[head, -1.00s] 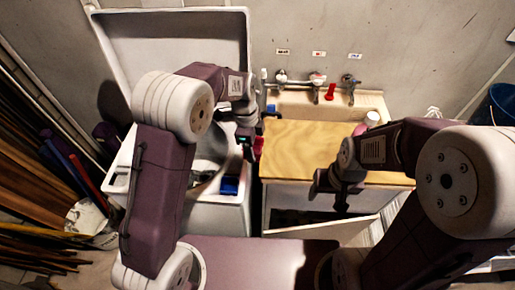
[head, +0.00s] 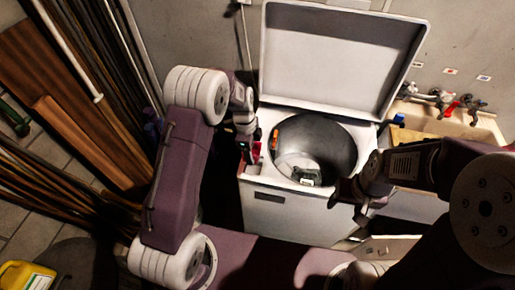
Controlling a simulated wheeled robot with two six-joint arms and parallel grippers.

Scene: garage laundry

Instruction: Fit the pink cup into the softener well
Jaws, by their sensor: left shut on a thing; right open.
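My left gripper (head: 247,142) is shut on the pink cup (head: 256,150), over the left side of the open-topped washer (head: 285,206). Only a small part of the cup shows past the fingers. A small pale recess (head: 251,169) lies in the washer top at the left front corner, just below the cup. I cannot tell whether this is the softener well, or whether the cup touches it. My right gripper (head: 352,202) is open and empty, in front of the washer's right front corner.
The round drum (head: 335,150) is open, and the raised lid (head: 335,60) stands behind it. An orange thing (head: 275,139) is at the drum's left rim. The sink (head: 450,122) with taps is at the right. Planks (head: 90,140) lean at the left; a yellow jug (head: 25,276) stands front left.

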